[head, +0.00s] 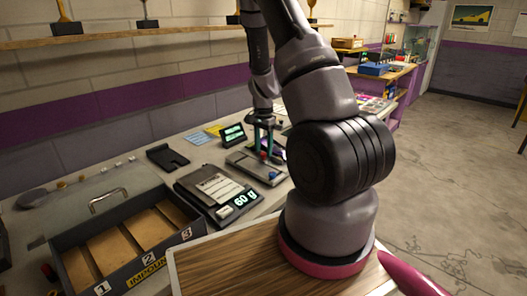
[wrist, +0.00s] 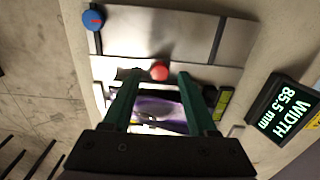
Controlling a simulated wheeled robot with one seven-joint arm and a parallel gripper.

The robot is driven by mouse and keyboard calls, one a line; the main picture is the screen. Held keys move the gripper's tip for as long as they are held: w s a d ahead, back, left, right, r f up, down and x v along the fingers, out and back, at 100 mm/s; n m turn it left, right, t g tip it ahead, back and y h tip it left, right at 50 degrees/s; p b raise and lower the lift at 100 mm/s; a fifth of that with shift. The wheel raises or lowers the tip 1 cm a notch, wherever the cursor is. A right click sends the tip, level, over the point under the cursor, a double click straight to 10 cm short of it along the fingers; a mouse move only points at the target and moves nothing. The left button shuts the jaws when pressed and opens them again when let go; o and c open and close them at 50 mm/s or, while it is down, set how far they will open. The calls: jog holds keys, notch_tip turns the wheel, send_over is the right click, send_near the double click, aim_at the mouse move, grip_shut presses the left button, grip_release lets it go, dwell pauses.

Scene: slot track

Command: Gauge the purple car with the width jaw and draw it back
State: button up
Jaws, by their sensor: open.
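The purple car (wrist: 160,112) shows in the wrist view between the green fingers of my gripper (wrist: 158,80), partly hidden by the gripper body. My gripper is open, with one finger on each side of the car; I cannot tell whether either touches it. The width gauge (wrist: 150,35) is a grey metal plate with a red knob (wrist: 159,70) just beyond the fingertips and a blue knob (wrist: 93,19) at a corner. Its display (wrist: 285,110) reads WIDTH 85.5 mm. In the head view my gripper (head: 264,142) is over the gauge (head: 247,166), and the car is mostly hidden.
A scale (head: 222,203) reading 60 g stands in front-left of the gauge. A black holder (head: 167,158) lies behind the scale. A wall shelf (head: 120,38) runs above the bench.

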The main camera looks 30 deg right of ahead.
jog(key=shift+f, duration=0.75)
grip_shut()
dwell(0.9)
